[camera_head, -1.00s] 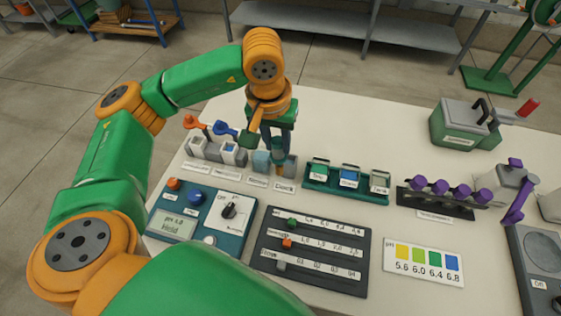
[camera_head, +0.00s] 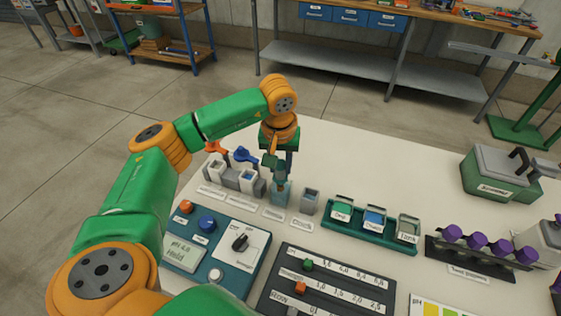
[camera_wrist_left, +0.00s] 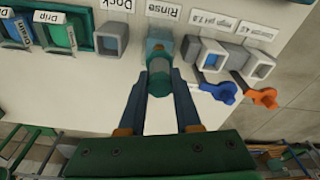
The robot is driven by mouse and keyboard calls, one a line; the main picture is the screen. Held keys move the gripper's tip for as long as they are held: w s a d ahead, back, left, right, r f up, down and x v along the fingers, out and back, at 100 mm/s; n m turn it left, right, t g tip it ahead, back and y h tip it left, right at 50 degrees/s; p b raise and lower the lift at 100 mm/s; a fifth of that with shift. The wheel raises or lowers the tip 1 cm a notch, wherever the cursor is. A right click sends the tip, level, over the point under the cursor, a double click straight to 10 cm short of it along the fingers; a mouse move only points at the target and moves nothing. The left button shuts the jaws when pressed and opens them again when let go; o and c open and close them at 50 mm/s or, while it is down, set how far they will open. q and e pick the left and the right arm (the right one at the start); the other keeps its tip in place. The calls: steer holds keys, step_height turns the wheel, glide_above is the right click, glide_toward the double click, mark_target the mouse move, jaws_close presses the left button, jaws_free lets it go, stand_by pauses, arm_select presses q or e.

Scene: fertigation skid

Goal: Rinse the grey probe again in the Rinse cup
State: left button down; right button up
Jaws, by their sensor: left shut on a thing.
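My left gripper (camera_head: 281,165) points down over the row of small cups and is shut on the grey probe. In the left wrist view the gripper (camera_wrist_left: 160,98) has a finger on each side of the probe (camera_wrist_left: 159,78), which shows as a grey and teal cylinder. The teal-grey Rinse cup (camera_head: 281,194) is directly below the gripper; it also shows in the left wrist view (camera_wrist_left: 157,36). The probe lines up with this cup. Its lower end is hidden, so I cannot tell how deep it sits. My right gripper is out of view.
The Dock holder (camera_head: 310,202) stands just right of the Rinse cup, empty. Left of it are pale cups with a blue-handled (camera_head: 244,156) and an orange-handled (camera_head: 214,147) piece. A green rack (camera_head: 337,227), a teal meter (camera_head: 222,240) and a dark slider board (camera_head: 325,275) are near.

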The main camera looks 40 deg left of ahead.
arm_select(q)
steer(key=shift+w+f+b, duration=0.1)
steer(key=shift+f+b, duration=0.25)
steer(key=shift+f, duration=0.55)
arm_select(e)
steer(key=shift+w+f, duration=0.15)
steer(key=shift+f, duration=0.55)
arm_select(q)
steer(key=shift+r, duration=0.15)
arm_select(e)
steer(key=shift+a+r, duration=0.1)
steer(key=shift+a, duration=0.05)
arm_select(q)
steer(key=shift+r+p, duration=0.8)
steer(key=shift+p, duration=0.05)
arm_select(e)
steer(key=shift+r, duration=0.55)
arm_select(q)
steer(key=shift+f, duration=0.1)
steer(key=shift+f+b, duration=0.85)
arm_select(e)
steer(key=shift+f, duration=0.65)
arm_select(q)
steer(key=shift+r, duration=0.15)
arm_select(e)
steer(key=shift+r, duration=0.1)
